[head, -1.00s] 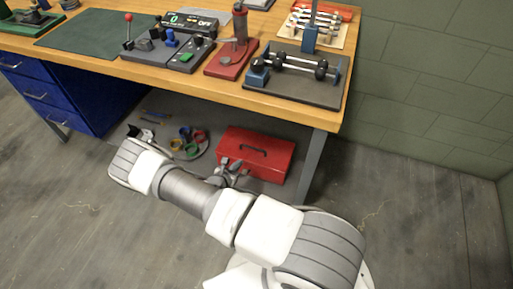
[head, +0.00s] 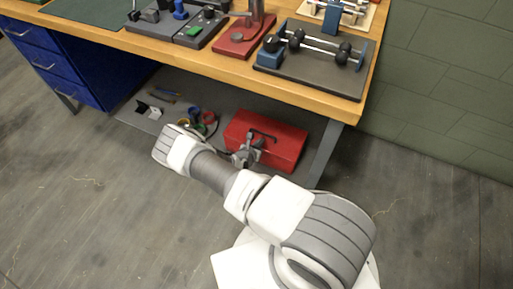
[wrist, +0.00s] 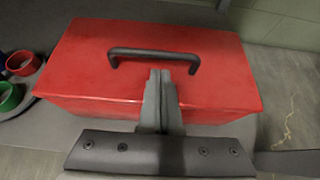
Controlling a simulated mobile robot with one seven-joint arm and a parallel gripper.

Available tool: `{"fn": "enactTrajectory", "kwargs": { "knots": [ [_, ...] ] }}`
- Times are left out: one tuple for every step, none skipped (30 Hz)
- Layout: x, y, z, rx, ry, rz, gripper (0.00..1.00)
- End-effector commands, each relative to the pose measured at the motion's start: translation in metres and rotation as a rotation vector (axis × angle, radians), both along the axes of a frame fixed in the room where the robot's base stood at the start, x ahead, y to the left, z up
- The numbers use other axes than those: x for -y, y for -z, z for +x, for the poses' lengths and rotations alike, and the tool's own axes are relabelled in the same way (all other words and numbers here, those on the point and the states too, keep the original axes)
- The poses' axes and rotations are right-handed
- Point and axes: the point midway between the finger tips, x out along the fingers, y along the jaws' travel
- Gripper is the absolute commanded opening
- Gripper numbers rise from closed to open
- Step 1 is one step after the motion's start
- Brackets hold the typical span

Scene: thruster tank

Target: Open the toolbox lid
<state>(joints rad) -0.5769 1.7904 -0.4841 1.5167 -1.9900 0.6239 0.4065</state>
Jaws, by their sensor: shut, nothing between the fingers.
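The red toolbox (head: 287,146) stands on the floor-level grey surface under the workbench, with its lid closed. It fills much of the wrist view (wrist: 210,65). A dark handle (wrist: 155,52) sits on top of the lid. My gripper (wrist: 160,74) is shut and empty. In the wrist view its fingertips appear just on the near side of the handle, over the front part of the lid. I cannot tell whether they touch the lid or the handle. In the head view my gripper (head: 247,151) is at the toolbox's front left and hides part of its front.
The wooden workbench (head: 190,58) overhangs the toolbox. A grey table leg (head: 323,152) stands close to its right. Coloured rings (wrist: 22,63) lie to its left. Blue drawers (head: 60,60) are further left. The floor in front is open.

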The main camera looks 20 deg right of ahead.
Motion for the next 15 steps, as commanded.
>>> {"fn": "enactTrajectory", "kwargs": {
  "knots": [
    [0.005, 0.007, 0.005, 0.001, 0.001, 0.0, 0.0],
    [0.007, 0.008, 0.007, 0.002, 0.001, -0.001, 0.0],
    [0.009, 0.009, 0.009, 0.001, 0.001, 0.0, 0.0],
    [0.011, 0.01, 0.011, 0.001, 0.001, 0.0, 0.0],
    [0.012, 0.011, 0.012, 0.001, 0.001, 0.0, 0.0],
    [0.013, 0.012, 0.014, 0.001, 0.001, 0.001, 0.0],
    [0.014, 0.012, 0.014, 0.0, 0.0, 0.0, 0.0],
    [0.014, 0.012, 0.015, 0.0, 0.0, 0.0, 0.0],
    [0.015, 0.012, 0.015, 0.0, 0.0, 0.0, 0.0],
    [0.015, 0.012, 0.015, 0.0, 0.0, 0.0, 0.0],
    [0.015, 0.012, 0.015, 0.0, 0.0, 0.0, 0.0],
    [0.015, 0.012, 0.015, 0.0, 0.0, 0.0, 0.0],
    [0.015, 0.012, 0.015, 0.0, 0.0, 0.0, 0.0],
    [0.015, 0.012, 0.015, 0.0, 0.0, 0.0, 0.0],
    [0.015, 0.012, 0.015, 0.0, 0.0, 0.0, 0.0]
  ]
}}
